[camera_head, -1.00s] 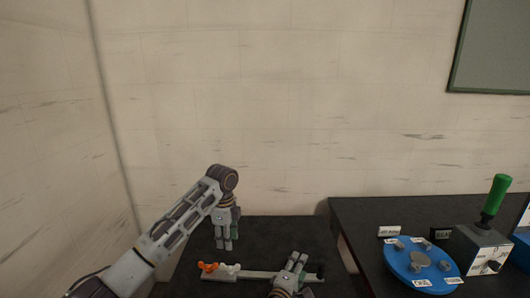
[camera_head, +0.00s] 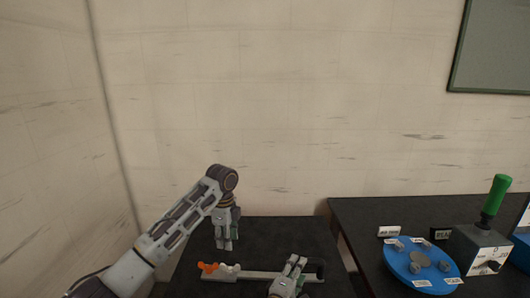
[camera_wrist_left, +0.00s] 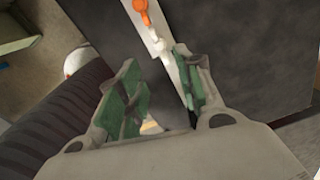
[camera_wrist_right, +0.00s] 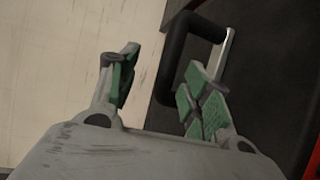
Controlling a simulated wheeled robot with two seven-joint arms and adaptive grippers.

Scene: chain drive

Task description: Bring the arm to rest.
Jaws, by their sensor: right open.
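My left gripper (camera_head: 224,245) hangs above the back of the dark table with its fingers apart and nothing between them; its green pads also show in the left wrist view (camera_wrist_left: 157,88). My right gripper (camera_head: 296,262) is low at the front, over the right part of a pale bar. Its fingers are apart in the right wrist view (camera_wrist_right: 160,82) and hold nothing. A black loop handle (camera_wrist_right: 183,45) at the bar's end shows beyond the right-hand finger; I cannot tell whether they touch.
The pale bar (camera_head: 257,275) lies across the dark table (camera_head: 283,235), with an orange piece (camera_head: 208,267) at its left end. On the right-hand table are a blue disc (camera_head: 402,267) with small metal parts and a box with a green lever (camera_head: 495,195).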

